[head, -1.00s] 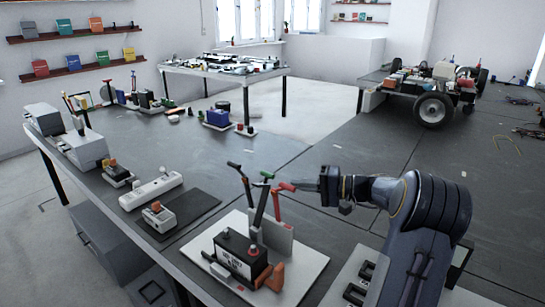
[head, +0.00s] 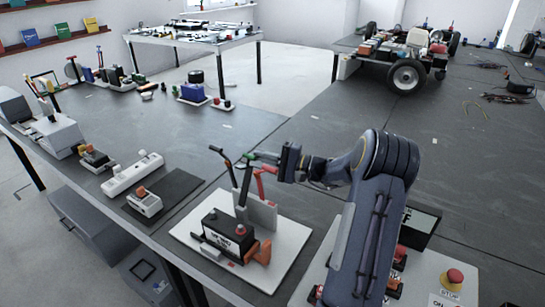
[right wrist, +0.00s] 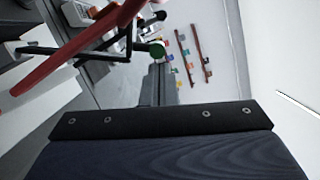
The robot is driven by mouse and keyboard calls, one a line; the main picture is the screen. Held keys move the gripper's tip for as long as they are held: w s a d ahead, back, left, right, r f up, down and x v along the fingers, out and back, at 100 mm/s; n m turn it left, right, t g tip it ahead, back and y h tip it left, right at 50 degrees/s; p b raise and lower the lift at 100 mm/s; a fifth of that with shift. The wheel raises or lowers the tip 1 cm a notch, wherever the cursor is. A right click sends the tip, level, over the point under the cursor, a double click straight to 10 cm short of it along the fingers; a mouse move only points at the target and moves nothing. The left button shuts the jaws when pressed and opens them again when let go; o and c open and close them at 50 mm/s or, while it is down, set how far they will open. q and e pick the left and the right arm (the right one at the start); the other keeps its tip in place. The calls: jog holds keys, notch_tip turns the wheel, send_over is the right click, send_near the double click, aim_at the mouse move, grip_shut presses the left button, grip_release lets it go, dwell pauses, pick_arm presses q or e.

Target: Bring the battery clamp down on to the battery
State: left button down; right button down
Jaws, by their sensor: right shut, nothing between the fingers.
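My right gripper (head: 284,162) is shut and empty, close to the right of the upright red lever; contact is unclear. My left gripper is not in view.
A white power strip (head: 132,174) and a small white box with an orange knob (head: 145,202) lie to the left. A red emergency button (head: 454,277) stands at the front right.

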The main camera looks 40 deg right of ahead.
dwell(0.3)
jog(key=a+n+b, duration=0.1)
jog(key=b, duration=0.1)
jog(key=a+r+n+b, duration=0.1)
jog(key=b, duration=0.1)
jog(key=s+a+r+n+b, duration=0.1)
jog(key=a+b, duration=0.1)
jog(key=shift+s+a+g, duration=0.1)
jog(key=shift+g, duration=0.2)
jog(key=shift+f, duration=0.15)
